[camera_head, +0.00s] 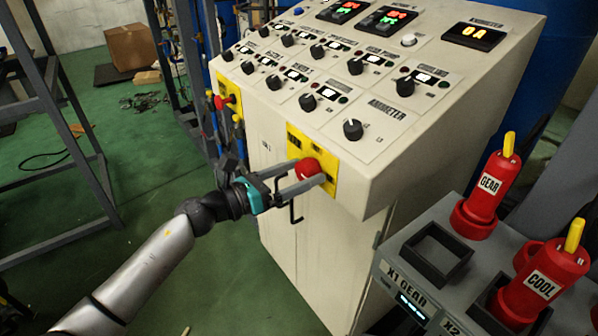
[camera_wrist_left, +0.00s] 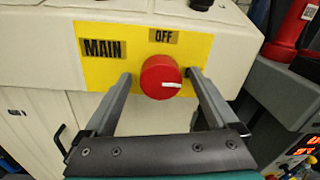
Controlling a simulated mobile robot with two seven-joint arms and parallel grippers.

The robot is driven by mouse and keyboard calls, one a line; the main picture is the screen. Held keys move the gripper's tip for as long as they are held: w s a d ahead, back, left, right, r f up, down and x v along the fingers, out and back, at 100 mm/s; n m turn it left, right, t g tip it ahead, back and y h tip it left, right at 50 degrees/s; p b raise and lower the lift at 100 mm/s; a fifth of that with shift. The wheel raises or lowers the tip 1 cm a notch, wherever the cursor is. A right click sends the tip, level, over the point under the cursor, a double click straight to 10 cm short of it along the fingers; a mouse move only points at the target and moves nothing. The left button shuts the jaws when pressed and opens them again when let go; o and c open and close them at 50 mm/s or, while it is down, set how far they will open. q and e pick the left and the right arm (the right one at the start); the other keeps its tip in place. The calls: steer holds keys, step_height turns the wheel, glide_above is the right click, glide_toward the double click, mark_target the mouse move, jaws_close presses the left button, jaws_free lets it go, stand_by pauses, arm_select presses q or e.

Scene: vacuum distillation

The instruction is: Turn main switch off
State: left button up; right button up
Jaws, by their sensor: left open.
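The main switch is a red round knob (camera_head: 307,169) on a yellow plate (camera_head: 329,184) at the front edge of the control cabinet. In the left wrist view the knob (camera_wrist_left: 160,77) sits below the labels MAIN and OFF, and its white mark points to the right. My left gripper (camera_head: 301,178) is open, with one finger on either side of the knob. In the wrist view the left gripper (camera_wrist_left: 158,80) shows gaps between its fingers and the knob. I cannot tell whether either finger touches it. My right gripper is not in view.
The cabinet's sloped panel (camera_head: 270,95) carries several black knobs and lit displays. A second red knob (camera_head: 225,102) is further left on the cabinet. At right, red devices labelled GEAR (camera_head: 488,188) and COOL (camera_head: 545,282) stand on a grey stand. Green floor (camera_head: 150,180) is open at left.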

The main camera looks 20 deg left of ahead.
arm_select(q)
steer(key=shift+c, duration=0.2)
steer(key=c, duration=1.3)
